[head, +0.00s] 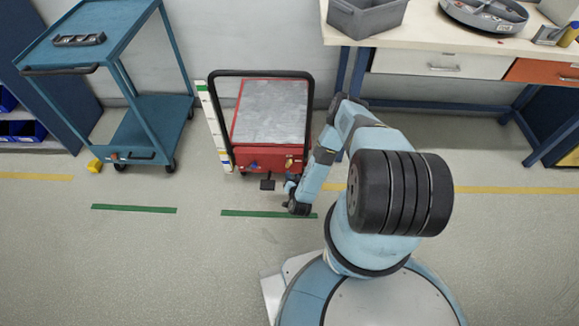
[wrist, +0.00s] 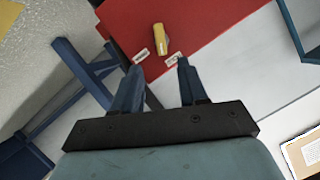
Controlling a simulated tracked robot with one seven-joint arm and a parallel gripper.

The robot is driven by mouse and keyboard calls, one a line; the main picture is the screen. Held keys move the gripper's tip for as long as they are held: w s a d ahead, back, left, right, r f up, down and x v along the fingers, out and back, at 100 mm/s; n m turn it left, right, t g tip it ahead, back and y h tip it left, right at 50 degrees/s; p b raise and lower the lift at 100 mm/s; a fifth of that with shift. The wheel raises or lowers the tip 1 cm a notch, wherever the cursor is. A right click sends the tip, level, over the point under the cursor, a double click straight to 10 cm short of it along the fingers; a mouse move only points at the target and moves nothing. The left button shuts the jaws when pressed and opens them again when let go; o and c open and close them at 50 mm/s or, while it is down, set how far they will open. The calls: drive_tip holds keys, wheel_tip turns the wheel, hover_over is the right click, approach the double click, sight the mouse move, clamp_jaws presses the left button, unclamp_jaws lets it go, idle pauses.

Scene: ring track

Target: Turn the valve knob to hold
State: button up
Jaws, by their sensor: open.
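The valve knob (wrist: 160,38) is a yellow, elongated handle on a red panel (wrist: 200,25) in the wrist view. Its long side runs nearly up and down in the picture, and a small white label sits on either side of its lower end. The labels are too small to read. A small yellowish fitting, likely the same knob, shows on the red cart front (head: 270,158) in the head view. My gripper (wrist: 160,64) is open and empty, its two fingertips apart just below the knob in the wrist picture, not visibly touching it. In the head view it is close to the cart front.
The cart has a black handle frame and a grey top (head: 270,110). A black pedal (head: 267,184) sits low at its front. A blue trolley (head: 140,125) stands left, a workbench (head: 440,38) right. Floor in front is clear, with green strips (head: 135,208).

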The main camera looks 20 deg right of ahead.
sight(289, 163)
drive_tip(key=x, duration=0.9)
drive_tip(key=shift+a, duration=0.1)
clamp_jaws()
